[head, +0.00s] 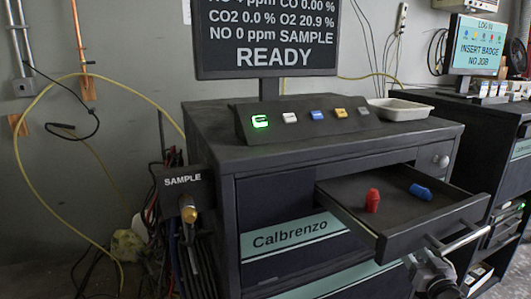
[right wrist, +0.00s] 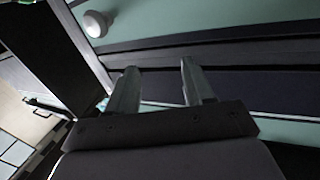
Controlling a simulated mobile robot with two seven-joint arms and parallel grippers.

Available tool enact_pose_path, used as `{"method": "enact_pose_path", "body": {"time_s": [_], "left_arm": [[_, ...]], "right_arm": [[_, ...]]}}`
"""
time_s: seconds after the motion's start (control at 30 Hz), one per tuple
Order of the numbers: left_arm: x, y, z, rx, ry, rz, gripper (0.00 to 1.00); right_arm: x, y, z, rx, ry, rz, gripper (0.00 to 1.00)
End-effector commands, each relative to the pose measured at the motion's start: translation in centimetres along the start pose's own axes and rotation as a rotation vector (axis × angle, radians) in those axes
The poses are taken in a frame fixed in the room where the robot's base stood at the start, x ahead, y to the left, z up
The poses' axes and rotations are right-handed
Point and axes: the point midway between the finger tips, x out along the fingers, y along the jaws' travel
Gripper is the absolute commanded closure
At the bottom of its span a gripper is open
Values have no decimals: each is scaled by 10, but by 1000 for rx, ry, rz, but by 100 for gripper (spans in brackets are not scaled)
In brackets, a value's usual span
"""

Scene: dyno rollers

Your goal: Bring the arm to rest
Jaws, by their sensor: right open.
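My right gripper (right wrist: 157,66) is open in the right wrist view, with two grey fingers apart and nothing between them. In the head view a grey metal part, apparently of my right arm (head: 432,276), shows low at the right, by the front of the pulled-out drawer (head: 347,219). A bright bar, apparently the drawer handle (head: 462,241), is close beside it; I cannot tell if they touch. A red piece (head: 373,200) stands in the drawer and a blue piece (head: 420,192) lies behind it. My left gripper is not in view.
The dark Calbrenzo cabinet (head: 209,122) carries a screen reading READY (head: 265,35), a button panel (head: 305,118) and a white tray (head: 400,109). Hoses and a brass-tipped SAMPLE port (head: 184,182) are at its left. A second cabinet with a login screen (head: 478,45) stands at right.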

Motion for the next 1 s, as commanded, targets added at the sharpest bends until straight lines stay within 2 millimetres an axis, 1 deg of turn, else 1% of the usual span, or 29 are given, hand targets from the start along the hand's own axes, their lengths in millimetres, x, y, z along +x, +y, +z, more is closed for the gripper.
{"method": "enact_pose_path", "body": {"time_s": [0.03, 0.1, 0.2, 0.3, 0.47, 0.5, 0.67, 0.77, 0.87, 0.9, 0.97, 1.0], "left_arm": [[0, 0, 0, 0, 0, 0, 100], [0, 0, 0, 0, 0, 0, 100], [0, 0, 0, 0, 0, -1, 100], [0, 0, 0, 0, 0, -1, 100], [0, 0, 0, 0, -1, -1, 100], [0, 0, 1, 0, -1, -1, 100], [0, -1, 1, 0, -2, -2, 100], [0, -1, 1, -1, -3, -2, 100], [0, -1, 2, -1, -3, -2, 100], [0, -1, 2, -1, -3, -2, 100], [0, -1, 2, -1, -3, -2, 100], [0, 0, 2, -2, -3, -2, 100]], "right_arm": [[-1, 13, 10, -47, -51, 66, 48], [-4, 28, 24, -116, -137, 143, 48], [-11, 45, 46, -201, -270, 214, 48], [-21, 55, 67, -269, -402, 247, 48], [-39, 61, 98, -361, -610, 238, 48], [-48, 50, 111, -367, -614, 216, 48], [-81, 14, 143, -373, -615, 146, 48], [-108, -13, 163, -370, -621, 97, 48], [-141, -42, 181, -358, -626, 45, 48], [-156, -54, 187, -351, -629, 24, 48], [-178, -73, 194, -337, -631, -6, 48], [-194, -84, 198, -327, -633, -25, 48]]}}
